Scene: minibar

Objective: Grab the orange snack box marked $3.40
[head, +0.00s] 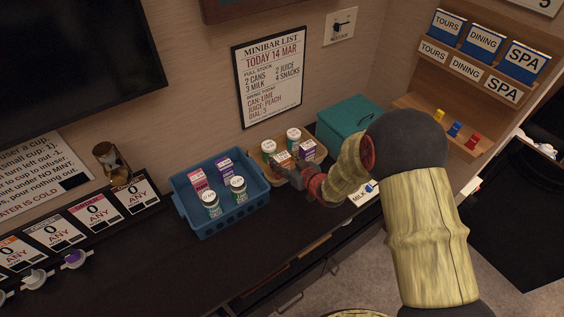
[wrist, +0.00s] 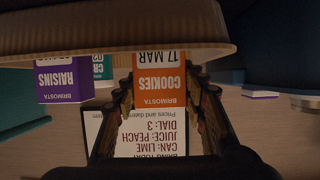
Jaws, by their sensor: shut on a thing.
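An orange box (wrist: 160,78) reads COOKIES, BRIMOSTA and 17 MAR, upside down in the wrist view. No price shows on it. My gripper (wrist: 161,92) has one finger on each side of the box and is shut on it. The wooden tray's rim (wrist: 110,40) hides the box's other end, so I cannot tell whether it touches the tray floor.
A purple RAISINS box (wrist: 62,82) and a green-labelled item (wrist: 103,67) stand beside the held box. The blue basket (head: 232,223) with boxes and cans is left of the tray. A teal box (head: 345,116) is to the right. The dark counter (head: 150,255) has free room in front.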

